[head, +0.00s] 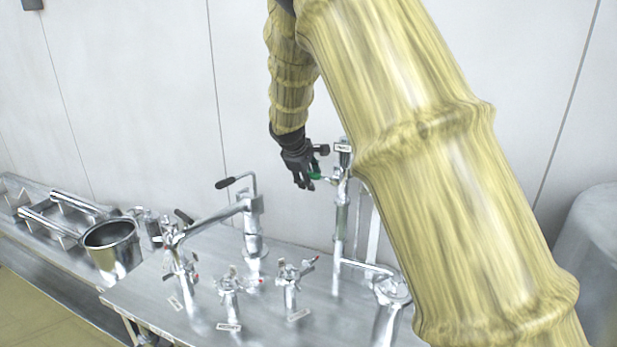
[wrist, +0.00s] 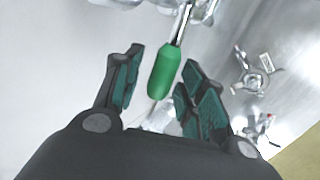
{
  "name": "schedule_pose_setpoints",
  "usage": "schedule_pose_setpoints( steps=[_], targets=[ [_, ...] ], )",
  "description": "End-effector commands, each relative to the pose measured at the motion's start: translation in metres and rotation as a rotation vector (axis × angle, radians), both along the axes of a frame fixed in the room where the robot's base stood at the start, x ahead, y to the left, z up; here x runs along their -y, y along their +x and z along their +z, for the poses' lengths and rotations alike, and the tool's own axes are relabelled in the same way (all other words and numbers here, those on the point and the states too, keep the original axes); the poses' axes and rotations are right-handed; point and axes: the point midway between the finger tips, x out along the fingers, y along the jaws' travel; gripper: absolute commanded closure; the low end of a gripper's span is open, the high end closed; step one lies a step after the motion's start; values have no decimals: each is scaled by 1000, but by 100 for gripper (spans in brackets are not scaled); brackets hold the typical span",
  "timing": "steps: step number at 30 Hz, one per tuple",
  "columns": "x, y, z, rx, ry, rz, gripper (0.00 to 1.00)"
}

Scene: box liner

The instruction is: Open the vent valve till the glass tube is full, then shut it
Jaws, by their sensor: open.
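The vent valve's lever has a green grip (wrist: 164,72) on a thin metal stem, and it shows small beside my gripper in the head view (head: 315,172). My gripper (wrist: 155,85) is open, with one finger on each side of the green grip; a gap shows on the left side, and the right finger is close to it. In the head view my gripper (head: 304,183) is at the upper part of a shiny vertical pipe (head: 340,220). A paler upright tube (head: 374,235) stands right of the pipe, partly behind my arm; I cannot make out its fill level.
Several small metal valves with labels stand on the steel table (head: 262,320). A swivel arm with a black handle (head: 232,182) rises left of my gripper. A steel pot (head: 112,245) is at the left. My arm covers much of the right side.

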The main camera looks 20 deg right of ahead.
Motion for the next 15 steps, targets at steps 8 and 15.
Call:
schedule_pose_setpoints(
  steps=[8,15],
  targets=[
    [-9,-7,18,3,0,1,59],
    [-26,-24,54,2,0,0,59]
  ],
)
